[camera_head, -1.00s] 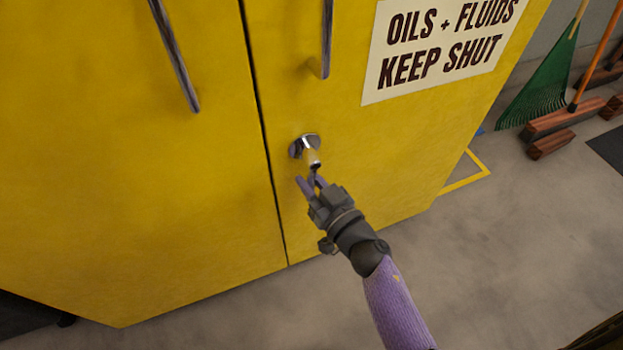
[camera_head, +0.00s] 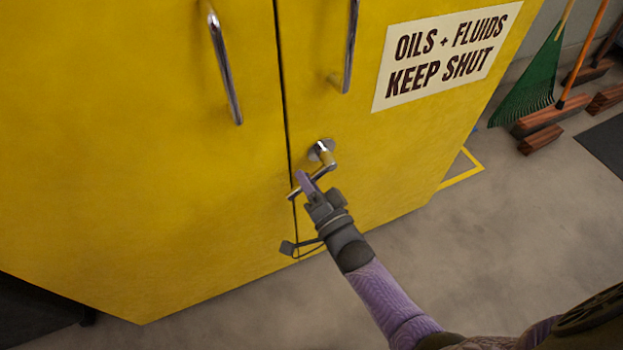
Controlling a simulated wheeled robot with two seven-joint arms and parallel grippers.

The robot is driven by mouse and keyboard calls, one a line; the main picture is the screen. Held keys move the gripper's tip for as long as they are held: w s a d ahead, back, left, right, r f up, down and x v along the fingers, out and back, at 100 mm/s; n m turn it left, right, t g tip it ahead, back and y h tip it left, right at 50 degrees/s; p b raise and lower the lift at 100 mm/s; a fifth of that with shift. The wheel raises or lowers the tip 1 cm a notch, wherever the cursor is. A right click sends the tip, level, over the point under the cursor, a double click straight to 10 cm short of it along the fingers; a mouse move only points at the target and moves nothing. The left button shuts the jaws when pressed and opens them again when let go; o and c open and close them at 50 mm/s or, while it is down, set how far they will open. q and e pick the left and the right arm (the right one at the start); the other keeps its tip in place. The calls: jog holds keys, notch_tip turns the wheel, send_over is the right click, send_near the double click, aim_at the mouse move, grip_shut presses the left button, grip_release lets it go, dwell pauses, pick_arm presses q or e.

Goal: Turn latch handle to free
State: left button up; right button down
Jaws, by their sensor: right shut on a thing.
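The latch handle (camera_head: 323,152) is on the right door of the yellow cabinet (camera_head: 400,150), below that door's long pull bar. It has a round chrome base, a short pale stem and a metal lever that slants down and left toward the door seam. My right gripper (camera_head: 308,183), with purple fingers, is shut on the lever. The fingers hide part of the lever, and its end shows to their left. Both doors look shut. My left gripper is not in view.
Metal pull bars (camera_head: 226,68) hang on both doors above the latch. A sign (camera_head: 446,55) reads "OILS + FLUIDS KEEP SHUT". A green rake (camera_head: 535,80) and brooms stand at the right. The concrete floor (camera_head: 480,240) before the cabinet is clear.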

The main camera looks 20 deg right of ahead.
aim_at(294, 156)
jog(key=m, duration=0.1)
jog(key=r+m+p, duration=0.1)
jog(key=m, duration=0.1)
jog(key=shift+a+r+h, duration=0.2)
jog(key=shift+a+h, duration=0.1)
jog(key=shift+a, duration=0.05)
jog(key=shift+a+r+m+t+h+p, duration=0.15)
jog(key=shift+r+m+h+p, duration=0.2)
jog(key=shift+m, duration=0.75)
jog(key=shift+d+r+m+t+h+p, duration=0.15)
jog(key=shift+r+m+h, duration=0.25)
jog(key=shift+m, duration=0.7)
jog(key=shift+a+r+m, duration=0.1)
jog(key=shift+m, duration=0.2)
jog(key=c, duration=0.6)
grip_release()
